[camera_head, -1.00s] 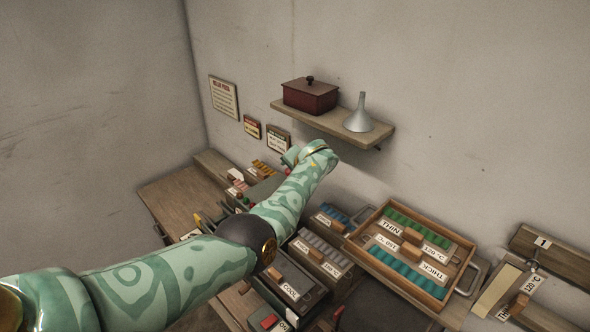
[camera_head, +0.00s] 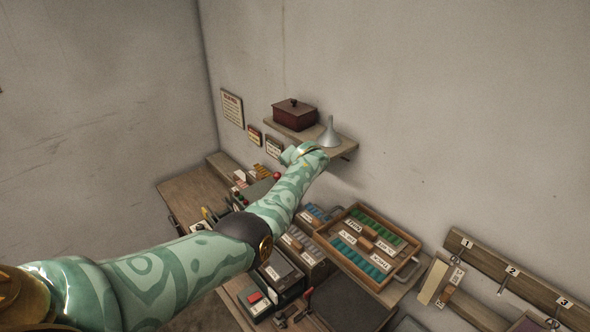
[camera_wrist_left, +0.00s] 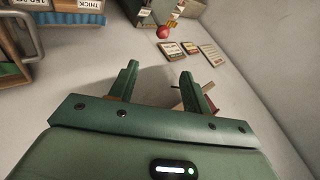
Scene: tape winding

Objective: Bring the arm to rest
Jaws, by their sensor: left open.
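My left arm (camera_head: 190,262), mint green with darker swirls, reaches in from the lower left over the workbench. Its far end overlaps the lower edge of the wall shelf in the head view. The left gripper shows clearly in the left wrist view (camera_wrist_left: 158,85): its two dark green fingers are apart, with only grey wall visible between them. In the head view the fingers are hard to make out. Whether the arm touches the shelf cannot be told. My right gripper is in neither view.
The wall shelf (camera_head: 343,149) holds a dark red lidded box (camera_head: 294,115) and a metal funnel (camera_head: 329,133). Below are a wooden tray (camera_head: 402,271) of coloured pieces, several boxes, and a numbered hook rail (camera_head: 487,262) at right. The upper wall is clear.

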